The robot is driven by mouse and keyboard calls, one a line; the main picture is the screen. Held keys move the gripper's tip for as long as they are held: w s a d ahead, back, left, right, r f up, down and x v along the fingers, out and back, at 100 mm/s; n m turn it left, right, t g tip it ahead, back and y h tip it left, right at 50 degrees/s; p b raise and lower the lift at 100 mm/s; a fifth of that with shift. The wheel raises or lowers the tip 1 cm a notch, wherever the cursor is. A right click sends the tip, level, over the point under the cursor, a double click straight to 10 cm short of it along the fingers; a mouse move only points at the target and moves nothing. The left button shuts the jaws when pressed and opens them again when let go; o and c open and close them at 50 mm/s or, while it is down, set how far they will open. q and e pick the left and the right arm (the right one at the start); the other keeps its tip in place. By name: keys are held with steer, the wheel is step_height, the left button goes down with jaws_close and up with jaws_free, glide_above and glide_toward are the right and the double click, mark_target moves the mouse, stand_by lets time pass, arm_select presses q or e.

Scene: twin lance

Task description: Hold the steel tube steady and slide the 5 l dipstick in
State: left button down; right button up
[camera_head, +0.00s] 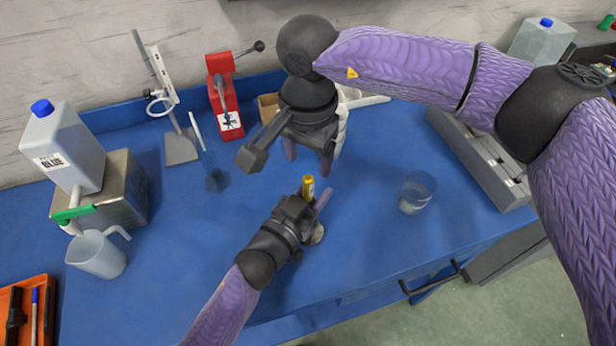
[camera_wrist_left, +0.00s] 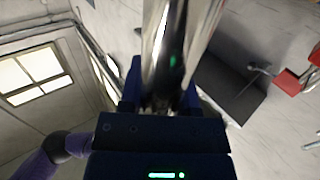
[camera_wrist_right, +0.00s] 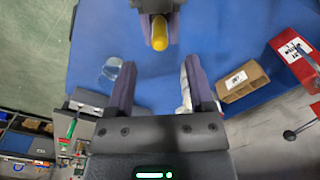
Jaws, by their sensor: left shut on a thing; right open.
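My left gripper (camera_head: 314,197) is shut on the steel tube (camera_wrist_left: 178,40), which fills the middle of the left wrist view, shiny and close. A short yellow cylinder (camera_head: 308,187) stands up between the left fingers; it also shows in the right wrist view (camera_wrist_right: 160,34). I cannot tell whether it is the tube's end or the dipstick's handle. No separate dipstick can be made out. My right gripper (camera_head: 310,162) is open and empty, just above and behind the yellow cylinder. Its two fingers stand apart in the right wrist view (camera_wrist_right: 160,88).
A clear glass (camera_head: 417,190) stands right of the left gripper. A red press (camera_head: 223,105), a stand (camera_head: 180,145), a blue-capped jug (camera_head: 62,145) and a pitcher (camera_head: 97,254) are at the left. A cardboard box (camera_wrist_right: 243,82) and a white object (camera_wrist_right: 185,90) lie behind my right gripper.

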step_height(320, 180, up, 4)
steer(key=shift+r, duration=0.2)
